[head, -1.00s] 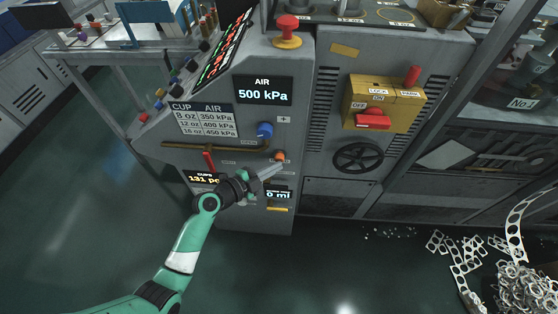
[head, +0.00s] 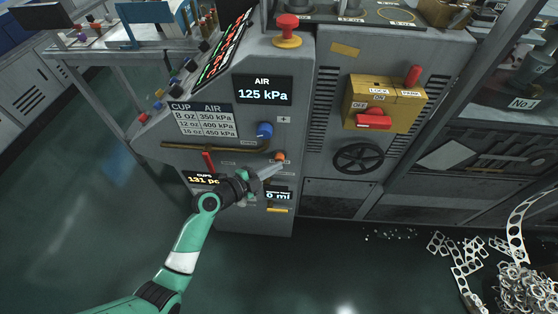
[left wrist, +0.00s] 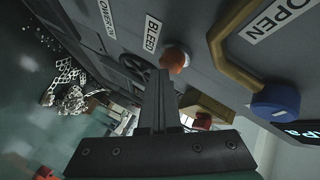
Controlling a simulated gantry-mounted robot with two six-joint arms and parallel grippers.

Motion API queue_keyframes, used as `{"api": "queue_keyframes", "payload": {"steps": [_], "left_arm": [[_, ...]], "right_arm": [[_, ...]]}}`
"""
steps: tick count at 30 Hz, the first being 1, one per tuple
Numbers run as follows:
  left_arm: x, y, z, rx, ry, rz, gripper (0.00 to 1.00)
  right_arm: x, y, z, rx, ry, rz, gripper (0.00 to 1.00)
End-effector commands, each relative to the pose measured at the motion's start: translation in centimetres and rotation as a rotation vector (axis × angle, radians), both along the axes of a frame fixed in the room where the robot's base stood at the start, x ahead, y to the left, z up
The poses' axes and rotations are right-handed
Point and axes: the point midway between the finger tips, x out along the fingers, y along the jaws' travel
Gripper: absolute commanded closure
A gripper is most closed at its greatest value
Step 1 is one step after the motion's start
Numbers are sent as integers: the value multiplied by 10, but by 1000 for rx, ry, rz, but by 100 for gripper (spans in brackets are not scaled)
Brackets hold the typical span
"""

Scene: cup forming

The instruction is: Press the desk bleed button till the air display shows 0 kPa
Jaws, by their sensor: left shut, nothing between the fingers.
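The air display (head: 263,90) on the grey desk panel reads 125 kPa in the head view. The orange bleed button (head: 280,156) sits below it on the panel's front. In the left wrist view the bleed button (left wrist: 174,58) is beside the BLEED label (left wrist: 152,36). My left gripper (head: 281,167) is shut and empty, with its fingertips at the button. In the left wrist view its shut fingers (left wrist: 160,80) reach up to the button and appear to touch it. My right gripper is not in view.
A blue knob (head: 265,130) and a brown pipe (head: 215,148) are above and left of the button. A red lever (head: 208,160) is left of my gripper. A black handwheel (head: 358,158) and a yellow lockout box (head: 384,103) are to the right.

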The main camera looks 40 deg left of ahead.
Motion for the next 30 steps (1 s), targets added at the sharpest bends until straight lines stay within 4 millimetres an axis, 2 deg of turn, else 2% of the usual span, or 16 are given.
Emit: {"api": "queue_keyframes", "payload": {"steps": [7, 19, 30], "left_arm": [[-10, -9, 1, 0, -1, -1, 100], [-14, -13, 1, -1, 0, -1, 100], [-42, -36, 1, 0, 0, -1, 100]], "right_arm": [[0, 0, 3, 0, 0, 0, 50], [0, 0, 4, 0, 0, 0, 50], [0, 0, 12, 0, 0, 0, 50]]}}
